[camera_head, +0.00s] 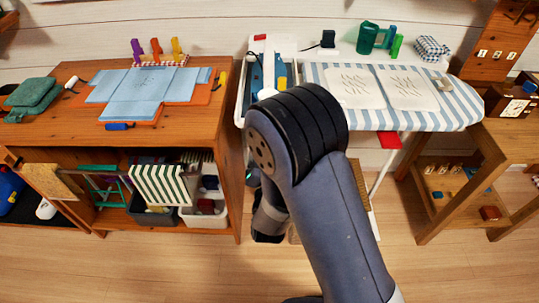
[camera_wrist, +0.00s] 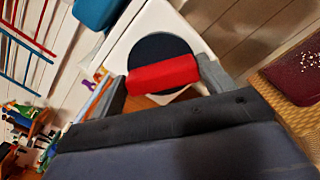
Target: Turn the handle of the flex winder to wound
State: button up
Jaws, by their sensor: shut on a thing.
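In the wrist view, a white body with a round dark disc, which looks like the flex winder (camera_wrist: 128,48), stands just beyond my gripper (camera_wrist: 163,80). A red bar, which looks like its handle (camera_wrist: 163,73), lies across the front of the disc. My gripper's two grey fingers are shut on the red handle, one at each end. The handle lies tilted slightly in the picture. I see no mark that tells the winder's setting. In the head view, my arm covers much of the middle, and I cannot make out the winder or the grip there.
A wooden cabinet (camera_head: 222,120) with blue folded sheets on top stands left of my arm. A striped ironing board (camera_head: 455,112) and a wooden shelf unit (camera_head: 440,215) stand to the right. The floor (camera_head: 150,270) in front is clear. A dark red object (camera_wrist: 295,75) lies at the wrist view's right.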

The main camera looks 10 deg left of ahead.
jog(key=o, duration=1)
jog(key=v, duration=1)
jog(key=shift+s, duration=0.4)
jog(key=shift+w, duration=0.15)
jog(key=x, duration=1)
jog(key=shift+w, duration=0.3)
